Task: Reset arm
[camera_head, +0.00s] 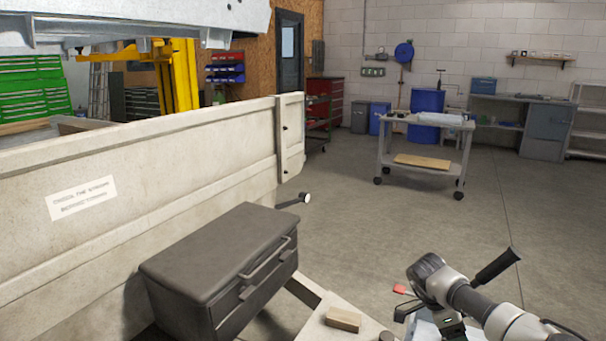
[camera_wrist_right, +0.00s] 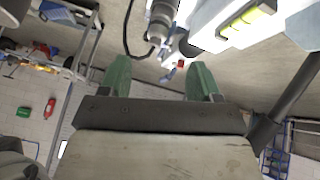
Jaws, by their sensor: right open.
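My right arm (camera_head: 462,296) comes in at the lower right of the head view, folded over the floor beside the trailer. Its gripper cannot be made out clearly there. In the right wrist view the two green fingers of my right gripper (camera_wrist_right: 160,80) stand apart with nothing between them. White and grey arm parts show above and beyond the fingers. My left arm and left gripper are in neither view.
A pale trailer side wall (camera_head: 150,160) crosses the left. A dark toolbox (camera_head: 215,262) stands in front of it, with a small wooden block (camera_head: 343,319) on a pale surface nearby. A grey cart (camera_head: 428,134) stands farther back. Open floor (camera_head: 390,230) lies between.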

